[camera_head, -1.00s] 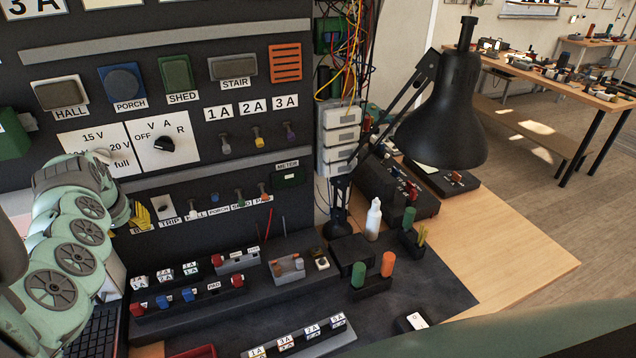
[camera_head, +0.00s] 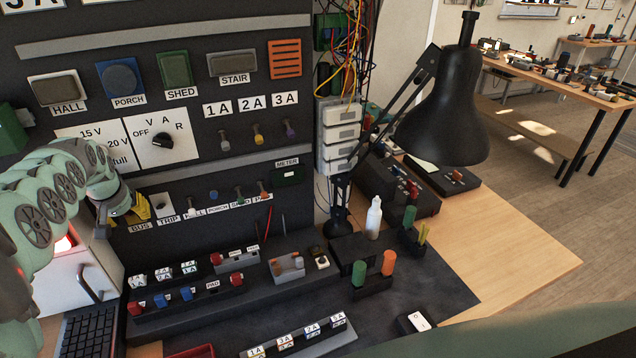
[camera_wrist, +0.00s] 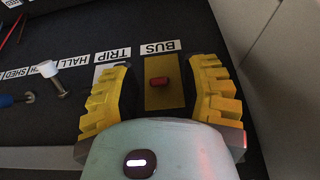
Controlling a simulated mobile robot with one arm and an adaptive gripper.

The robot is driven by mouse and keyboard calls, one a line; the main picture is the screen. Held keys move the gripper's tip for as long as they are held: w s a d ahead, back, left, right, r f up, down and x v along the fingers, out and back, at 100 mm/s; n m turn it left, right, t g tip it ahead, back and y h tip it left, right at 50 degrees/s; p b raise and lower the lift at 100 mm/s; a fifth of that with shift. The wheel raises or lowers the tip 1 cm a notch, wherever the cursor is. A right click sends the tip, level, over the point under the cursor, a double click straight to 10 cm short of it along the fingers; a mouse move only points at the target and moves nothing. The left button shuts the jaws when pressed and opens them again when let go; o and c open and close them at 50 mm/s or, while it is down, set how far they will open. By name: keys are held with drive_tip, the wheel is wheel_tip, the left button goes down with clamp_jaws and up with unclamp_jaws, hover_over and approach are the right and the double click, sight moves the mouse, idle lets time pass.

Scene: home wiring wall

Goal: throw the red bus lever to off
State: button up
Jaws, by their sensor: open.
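In the head view my gripper (camera_head: 125,212) is at the panel's lower left, by the BUS label (camera_head: 139,227). It hides the lever there. Which way the lever points is hard to tell.
A white toggle (camera_wrist: 52,76) and a blue one (camera_wrist: 15,100) stand beside it in the wrist view. The TRIP label (camera_wrist: 112,54) is close to one finger. A black lamp (camera_head: 445,120) stands right of the panel. A switch bench (camera_head: 240,290) sits below.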

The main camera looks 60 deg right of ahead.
drive_tip(key=shift+o, duration=0.2)
drive_tip(key=shift+d, duration=0.1)
drive_tip(key=shift+f, duration=0.1)
clamp_jaws()
